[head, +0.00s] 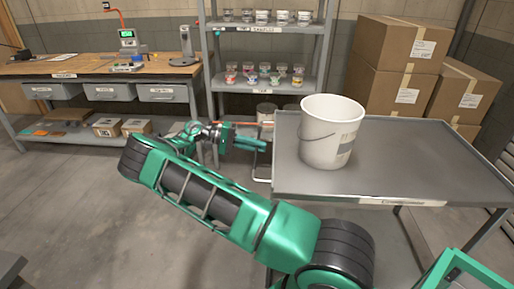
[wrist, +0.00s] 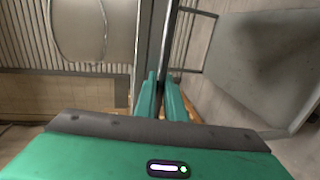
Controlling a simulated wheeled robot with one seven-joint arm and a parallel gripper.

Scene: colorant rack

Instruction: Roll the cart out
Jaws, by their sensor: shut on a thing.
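In the head view my gripper (head: 258,146) is low, left of the grey-topped table and in front of the shelf rack. In the wrist view its two teal fingers (wrist: 161,92) are shut on a thin grey bar (wrist: 170,38), which looks like the cart's handle. A thin grey frame (head: 258,171) shows just below the fingertips in the head view. A large grey panel (wrist: 255,65) lies right of the bar in the wrist view.
The shelf rack (head: 265,86) holds jars. A wooden workbench (head: 70,68) is at left and cardboard boxes (head: 400,45) are behind. The floor (head: 70,215) at left is clear.

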